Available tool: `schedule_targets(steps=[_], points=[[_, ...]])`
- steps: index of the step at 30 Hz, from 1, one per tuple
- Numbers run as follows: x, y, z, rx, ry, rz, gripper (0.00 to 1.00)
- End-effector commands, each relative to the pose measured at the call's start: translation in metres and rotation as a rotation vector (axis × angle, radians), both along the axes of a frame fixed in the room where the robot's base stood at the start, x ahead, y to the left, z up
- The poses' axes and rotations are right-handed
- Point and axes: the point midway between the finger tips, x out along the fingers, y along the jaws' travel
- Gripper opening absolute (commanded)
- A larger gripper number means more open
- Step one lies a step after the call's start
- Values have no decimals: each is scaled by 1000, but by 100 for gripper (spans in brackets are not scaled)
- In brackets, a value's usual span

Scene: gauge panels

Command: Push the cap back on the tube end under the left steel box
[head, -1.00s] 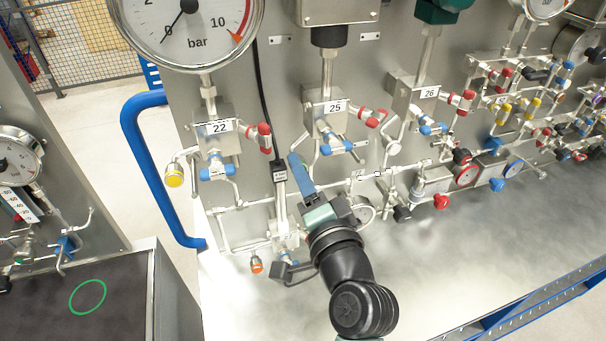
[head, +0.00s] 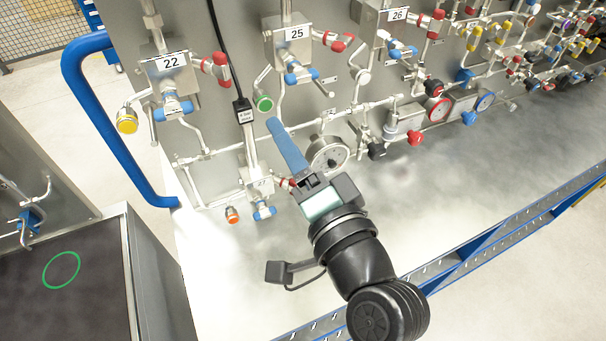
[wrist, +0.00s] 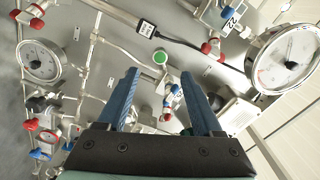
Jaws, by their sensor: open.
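The left steel box (head: 167,68) is labelled 22. Below it on the left a yellow cap (head: 127,120) sits at a tube end; whether it is fully seated is too small to tell. An orange cap (head: 232,215) shows at the bottom, and a green round cap (head: 264,103) is right of the box. My gripper (head: 274,126) is in front of the panel, its fingertip appearing just below the green cap. In the wrist view my gripper (wrist: 160,75) is open with nothing between its blue fingers; the green cap (wrist: 160,57) appears just beyond and between the fingertips.
Box 25 (head: 294,42) and box 26 (head: 397,22) are to the right, with red- and blue-handled valves. A small gauge (head: 327,154) and thin tubes lie close to my gripper. A blue handle (head: 95,130) borders the panel's left side. The metal tabletop is largely clear.

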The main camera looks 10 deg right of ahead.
Motion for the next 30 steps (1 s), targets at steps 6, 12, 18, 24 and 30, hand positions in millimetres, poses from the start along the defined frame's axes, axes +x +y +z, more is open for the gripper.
schedule_targets(steps=[6,12,18,24,30], points=[[-32,-12,-2,0,-1,-3,67],[-41,-14,0,0,0,-2,67],[-42,-14,0,0,0,-1,67],[-41,-14,0,0,0,-1,67],[-34,-12,16,-70,-47,-17,67]])
